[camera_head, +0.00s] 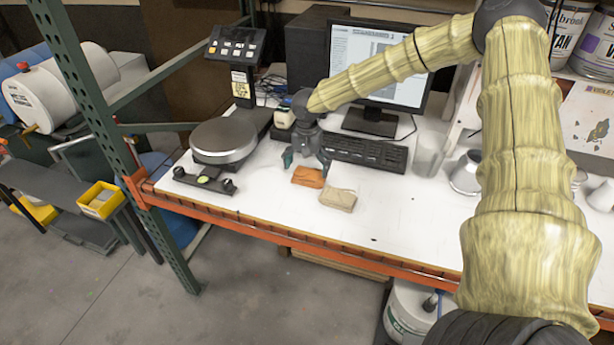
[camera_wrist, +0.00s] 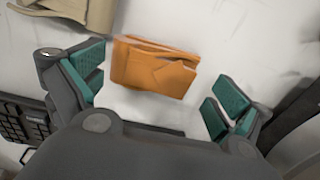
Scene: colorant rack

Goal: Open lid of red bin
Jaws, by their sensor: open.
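I cannot make out a red bin or its lid in either view. My gripper (camera_head: 306,163) is open and empty above the white tabletop, its green-padded fingers spread. It also shows in the wrist view (camera_wrist: 158,88). A folded orange cloth-like item (camera_head: 308,177) lies just in front of the fingers. In the wrist view the orange item (camera_wrist: 152,70) lies on the table beyond the fingers, apart from both pads. A folded tan item (camera_head: 338,199) lies to its right. It shows at the top left of the wrist view (camera_wrist: 78,10).
A round scale (camera_head: 224,140) stands left of my gripper, with a keypad display (camera_head: 236,43) behind it. A keyboard (camera_head: 366,153) and monitor (camera_head: 377,66) are behind my gripper. A clear cup (camera_head: 428,157) and metal funnel-like vessel (camera_head: 465,173) stand at right. The front middle tabletop is mostly clear.

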